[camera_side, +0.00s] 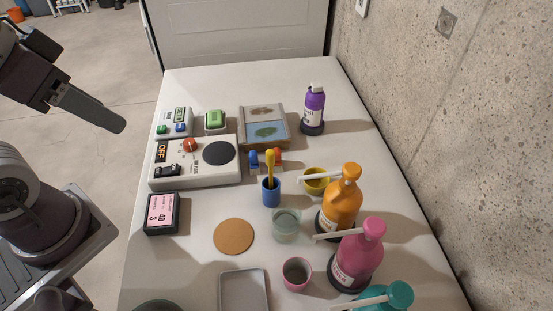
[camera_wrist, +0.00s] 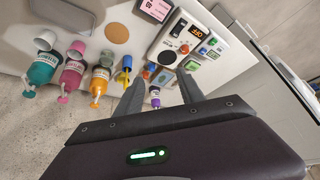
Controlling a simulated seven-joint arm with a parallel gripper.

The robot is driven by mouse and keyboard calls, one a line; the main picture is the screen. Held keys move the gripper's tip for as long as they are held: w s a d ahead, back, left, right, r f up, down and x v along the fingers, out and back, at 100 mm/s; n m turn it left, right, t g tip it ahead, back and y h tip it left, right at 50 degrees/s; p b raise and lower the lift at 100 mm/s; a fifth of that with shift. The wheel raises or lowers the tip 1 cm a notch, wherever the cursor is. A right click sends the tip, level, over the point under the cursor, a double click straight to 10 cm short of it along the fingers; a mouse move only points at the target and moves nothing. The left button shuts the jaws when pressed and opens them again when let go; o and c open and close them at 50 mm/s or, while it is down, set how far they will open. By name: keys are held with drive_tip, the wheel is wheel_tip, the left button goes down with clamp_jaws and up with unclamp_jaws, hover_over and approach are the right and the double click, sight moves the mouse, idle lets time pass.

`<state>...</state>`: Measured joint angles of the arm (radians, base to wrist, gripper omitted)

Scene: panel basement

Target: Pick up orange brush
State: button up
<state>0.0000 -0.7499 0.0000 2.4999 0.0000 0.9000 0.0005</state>
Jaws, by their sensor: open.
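A small orange piece (camera_side: 277,155), which may be the orange brush, stands beside a similar blue piece (camera_side: 253,158) near the middle of the table. Both are partly hidden behind a blue cup (camera_side: 271,192) with a yellow-handled tool (camera_side: 270,165) in it. I cannot tell for certain whether the orange piece is a brush. My gripper (camera_side: 114,120) is high at the upper left in the side view, off the table's left edge and far from these. In the wrist view my gripper (camera_wrist: 159,78) has its two fingers spread, with nothing between them.
Orange (camera_side: 341,205), pink (camera_side: 358,258) and teal (camera_side: 393,296) pump bottles line the right side. A purple bottle (camera_side: 314,105) stands farther back. A concrete wall (camera_side: 470,110) bounds the right.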

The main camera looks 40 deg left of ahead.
drive_tip(key=w+d+m+g, duration=0.1)
drive_tip(key=w+m+g, duration=0.1)
drive_tip(key=w+m, duration=0.6)
drive_tip(key=m+g, duration=0.3)
drive_tip(key=m, duration=1.4)
hover_over(277, 150)
drive_tip(key=s, duration=0.1)
drive_tip(key=f, duration=1.6)
drive_tip(key=shift+a, duration=0.25)
drive_tip(key=f, duration=0.1)
drive_tip(key=f+m, duration=0.1)
drive_tip(key=w+d+f+m, duration=0.1)
drive_tip(key=shift+f+g, duration=0.3)
drive_tip(key=shift+f, duration=0.1)
drive_tip(key=f, duration=0.6)
drive_tip(key=shift+a+f, duration=0.25)
drive_tip(key=shift+f, duration=0.1)
clamp_jaws()
